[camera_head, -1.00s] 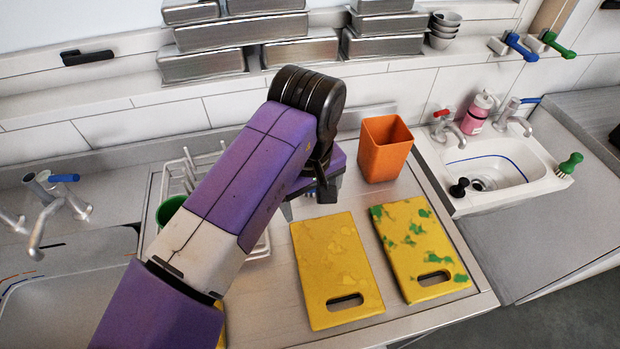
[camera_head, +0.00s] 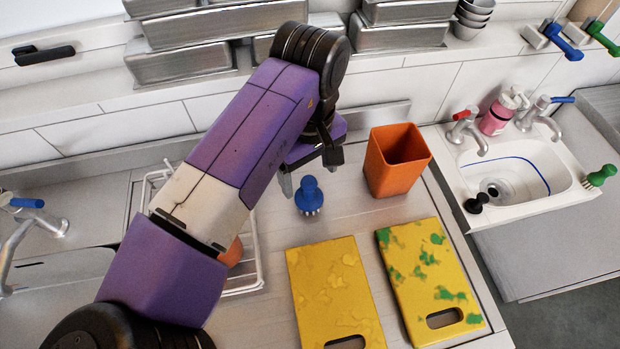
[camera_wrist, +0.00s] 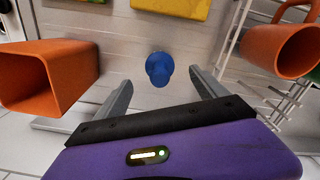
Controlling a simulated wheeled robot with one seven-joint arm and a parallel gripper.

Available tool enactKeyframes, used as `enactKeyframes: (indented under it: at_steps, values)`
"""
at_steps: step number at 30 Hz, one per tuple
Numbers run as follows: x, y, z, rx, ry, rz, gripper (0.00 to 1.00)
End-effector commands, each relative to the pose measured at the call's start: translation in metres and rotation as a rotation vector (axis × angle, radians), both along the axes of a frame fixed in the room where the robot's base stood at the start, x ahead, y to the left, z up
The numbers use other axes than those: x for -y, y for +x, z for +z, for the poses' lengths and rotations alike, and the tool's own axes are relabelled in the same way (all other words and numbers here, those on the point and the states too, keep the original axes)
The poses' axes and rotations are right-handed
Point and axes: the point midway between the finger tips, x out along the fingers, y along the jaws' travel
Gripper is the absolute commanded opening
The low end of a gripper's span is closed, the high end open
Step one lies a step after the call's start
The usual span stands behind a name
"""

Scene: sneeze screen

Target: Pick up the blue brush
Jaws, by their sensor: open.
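The blue brush (camera_head: 309,196) stands on the steel counter with its knob up and pale bristles down. In the wrist view the brush (camera_wrist: 159,69) lies ahead of and between the two spread fingers, touching neither as far as I can see. My gripper (camera_head: 312,180) is open and empty, above and just behind the brush in the head view. Its fingers also show in the wrist view (camera_wrist: 160,95).
An orange container (camera_head: 396,165) stands close to the right of the brush. Two yellow boards, one plain (camera_head: 330,290) and one green-stained (camera_head: 425,275), lie in front. A white dish rack (camera_head: 250,270) is at left, partly behind my arm. A sink (camera_head: 510,175) is at right.

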Motion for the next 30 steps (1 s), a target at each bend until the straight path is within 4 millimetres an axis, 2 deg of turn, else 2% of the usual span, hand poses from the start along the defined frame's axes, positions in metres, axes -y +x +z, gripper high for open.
enactKeyframes:
  at_steps: [11,19,28,30]
  values:
    - [0.0,-0.001,-0.034,-0.003,0.0,0.0,0.82]
    - [0.001,-0.001,-0.071,-0.002,0.001,0.0,0.82]
    - [0.001,-0.001,-0.077,0.001,-0.001,0.0,0.82]
    - [0.001,-0.001,-0.077,0.001,-0.001,0.0,0.7]
